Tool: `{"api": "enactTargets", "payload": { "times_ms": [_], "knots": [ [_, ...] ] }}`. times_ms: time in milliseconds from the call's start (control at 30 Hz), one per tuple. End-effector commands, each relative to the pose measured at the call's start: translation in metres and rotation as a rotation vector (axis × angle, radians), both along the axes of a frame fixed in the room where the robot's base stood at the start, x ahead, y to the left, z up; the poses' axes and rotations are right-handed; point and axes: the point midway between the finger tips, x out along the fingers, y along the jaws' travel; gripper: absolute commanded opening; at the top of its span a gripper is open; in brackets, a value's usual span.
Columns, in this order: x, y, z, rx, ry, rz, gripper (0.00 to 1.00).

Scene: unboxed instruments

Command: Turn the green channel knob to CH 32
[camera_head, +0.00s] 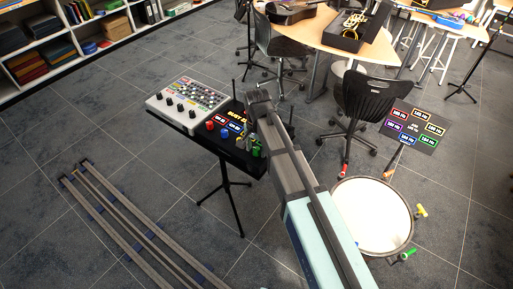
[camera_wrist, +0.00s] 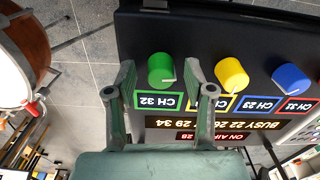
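The green knob (camera_wrist: 161,68) stands on a black panel (camera_wrist: 216,40), with a white pointer mark at its lower right in the wrist view. The green-framed label (camera_wrist: 158,101) below it appears upside down and reads CH 32. My gripper (camera_wrist: 159,76) is open, its two fingers on either side of the green knob with gaps showing; I see no contact. In the head view the green knob (camera_head: 256,151) is at the panel's right end, close beside my arm; the fingertips there are not clear.
A yellow knob (camera_wrist: 231,74) is just beyond my right finger in the wrist view, then a blue knob (camera_wrist: 290,78). A display (camera_wrist: 262,123) shows BUSY numbers. A white mixer (camera_head: 187,103) adjoins the panel. A drum (camera_head: 372,214) stands to the right.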

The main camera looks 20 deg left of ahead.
Motion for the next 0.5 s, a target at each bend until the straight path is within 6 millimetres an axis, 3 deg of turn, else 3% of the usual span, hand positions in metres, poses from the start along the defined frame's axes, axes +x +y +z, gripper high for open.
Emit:
{"api": "enactTargets", "payload": {
  "times_ms": [267, 500],
  "knots": [
    [0.001, 0.0, 0.006, 0.002, -0.002, 0.0, 0.53],
    [0.001, 0.001, 0.04, 0.002, -0.004, 0.0, 0.53]
  ]
}}
